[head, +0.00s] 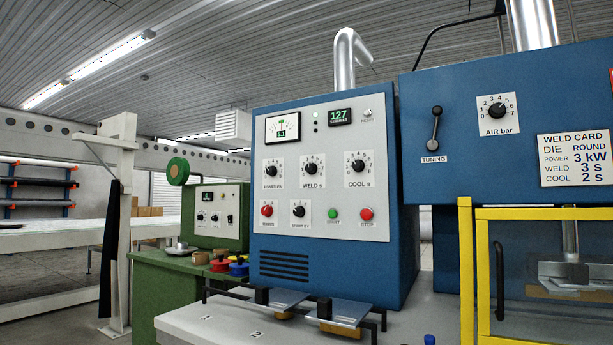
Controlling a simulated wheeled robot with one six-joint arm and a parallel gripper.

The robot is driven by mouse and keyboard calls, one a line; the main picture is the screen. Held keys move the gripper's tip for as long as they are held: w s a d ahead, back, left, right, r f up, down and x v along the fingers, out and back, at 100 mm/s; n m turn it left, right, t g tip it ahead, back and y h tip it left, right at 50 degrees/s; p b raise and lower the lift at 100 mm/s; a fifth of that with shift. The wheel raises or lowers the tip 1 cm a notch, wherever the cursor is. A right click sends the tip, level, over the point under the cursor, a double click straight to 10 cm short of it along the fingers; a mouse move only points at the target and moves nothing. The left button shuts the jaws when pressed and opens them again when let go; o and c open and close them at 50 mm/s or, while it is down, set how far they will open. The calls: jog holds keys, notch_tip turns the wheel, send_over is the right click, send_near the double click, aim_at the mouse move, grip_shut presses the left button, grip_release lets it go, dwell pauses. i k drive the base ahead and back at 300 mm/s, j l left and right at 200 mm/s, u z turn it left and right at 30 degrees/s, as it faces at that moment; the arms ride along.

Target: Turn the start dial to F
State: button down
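The start dial (298,211) is a small black knob on a white plate in the lower row of the grey control panel (382,180). Its label seems to read START BY; the letters around it are too small to read, and I cannot tell its exact setting. A red MAINS knob (267,210) is to its left. A green START button (333,213) and a red STOP button (367,214) are to its right. Above it are the POWER (271,171), WELD (312,169) and COOL (358,166) dials. My gripper is not in view.
A blue cabinet (405,250) carries the panel. A yellow guard frame (466,270) and a TUNING lever (434,130) are right. A green bench (160,280) is left.

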aim_at(299, 212)
jog(key=i+j, duration=0.2)
jog(key=i, duration=0.35)
jog(key=i+j+u, duration=0.1)
jog(key=i, duration=0.45)
jog(key=i+j+u, duration=0.1)
jog(key=i+j, duration=0.15)
jog(key=i, duration=0.3)
